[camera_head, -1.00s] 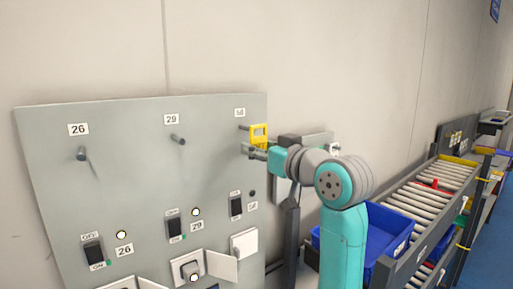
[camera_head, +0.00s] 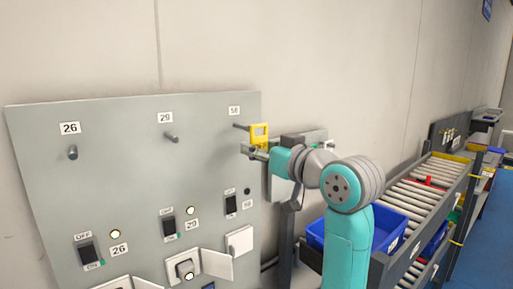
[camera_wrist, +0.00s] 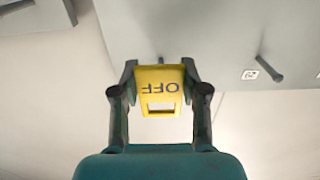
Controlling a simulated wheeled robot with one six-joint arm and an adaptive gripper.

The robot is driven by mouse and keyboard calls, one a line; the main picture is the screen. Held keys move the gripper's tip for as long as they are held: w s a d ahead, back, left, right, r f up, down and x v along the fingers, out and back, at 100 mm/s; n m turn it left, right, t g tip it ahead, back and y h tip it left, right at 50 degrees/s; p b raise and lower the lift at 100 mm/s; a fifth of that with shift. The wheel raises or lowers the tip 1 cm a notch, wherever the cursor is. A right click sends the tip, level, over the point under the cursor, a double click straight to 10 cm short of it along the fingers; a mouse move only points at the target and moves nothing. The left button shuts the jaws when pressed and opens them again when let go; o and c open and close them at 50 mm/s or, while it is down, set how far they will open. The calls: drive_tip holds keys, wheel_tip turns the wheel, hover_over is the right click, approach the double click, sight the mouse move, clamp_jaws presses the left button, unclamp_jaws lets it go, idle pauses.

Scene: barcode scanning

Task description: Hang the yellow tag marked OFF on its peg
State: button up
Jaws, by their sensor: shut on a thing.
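The yellow tag (camera_head: 259,131) stands upright in my gripper (camera_head: 252,152), just right of the upper right peg (camera_head: 240,126) on the grey panel. In the wrist view the tag (camera_wrist: 160,73) reads OFF upside down and has a slot. My gripper (camera_wrist: 160,80) is shut on its sides there. A peg end (camera_wrist: 161,59) shows just past the tag's edge. In the head view the peg's tip is close to the tag's left edge; I cannot tell whether they touch.
The grey panel (camera_head: 120,190) has two other bare pegs, under labels 26 (camera_head: 73,153) and 29 (camera_head: 171,136). Switches and an open white cover (camera_head: 216,264) are lower down. A blue bin (camera_head: 388,229) and roller conveyor (camera_head: 418,192) stand at the right.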

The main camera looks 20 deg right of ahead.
drive_tip(key=v, duration=0.5)
idle(0.4)
drive_tip(key=shift+w, duration=0.1)
idle(0.3)
